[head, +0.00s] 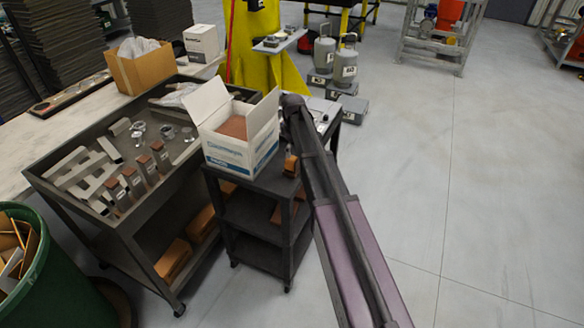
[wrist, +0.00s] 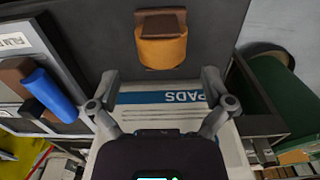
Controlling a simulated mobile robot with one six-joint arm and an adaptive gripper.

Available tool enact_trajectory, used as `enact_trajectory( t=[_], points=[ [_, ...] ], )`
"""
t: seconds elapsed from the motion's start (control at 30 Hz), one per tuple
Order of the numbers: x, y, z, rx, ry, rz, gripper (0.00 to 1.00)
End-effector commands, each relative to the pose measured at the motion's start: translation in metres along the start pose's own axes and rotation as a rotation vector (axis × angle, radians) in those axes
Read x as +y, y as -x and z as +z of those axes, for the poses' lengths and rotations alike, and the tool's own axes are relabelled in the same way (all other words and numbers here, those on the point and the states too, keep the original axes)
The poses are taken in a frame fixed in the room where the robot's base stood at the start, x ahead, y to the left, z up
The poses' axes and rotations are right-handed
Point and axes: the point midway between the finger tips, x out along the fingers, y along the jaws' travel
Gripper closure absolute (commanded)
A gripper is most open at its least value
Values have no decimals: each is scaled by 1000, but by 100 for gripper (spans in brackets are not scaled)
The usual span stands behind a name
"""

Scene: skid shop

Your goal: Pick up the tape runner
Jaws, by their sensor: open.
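An orange rounded piece with a brown block on it (wrist: 162,50) lies on the dark cart top, ahead of my gripper in the wrist view; it also shows in the head view (head: 291,166) beside the white box. A blue roll-like piece with brown and black ends (wrist: 52,94) lies at the left in the wrist view. I cannot tell for sure which of these is the tape runner. My gripper (wrist: 162,82) is open and empty, its fingers wide apart over the box side, short of the orange piece. In the head view my arm hides the gripper.
An open white box marked PADS (wrist: 158,98) with brown pads stands on the small dark cart (head: 268,182), close under my gripper. A larger cart (head: 150,205) with metal parts is to the left, a green bin (head: 45,285) at lower left.

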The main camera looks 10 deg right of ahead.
Motion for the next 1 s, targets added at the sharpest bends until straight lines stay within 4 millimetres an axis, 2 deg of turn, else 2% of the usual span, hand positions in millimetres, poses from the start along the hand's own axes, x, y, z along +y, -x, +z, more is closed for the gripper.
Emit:
enact_trajectory(
  t=[0.27, 1.0],
  points=[
    [0, -4, 0, 0, 0, 0, 0],
    [-2, -51, -4, -1, 0, 0, 0]
  ],
)
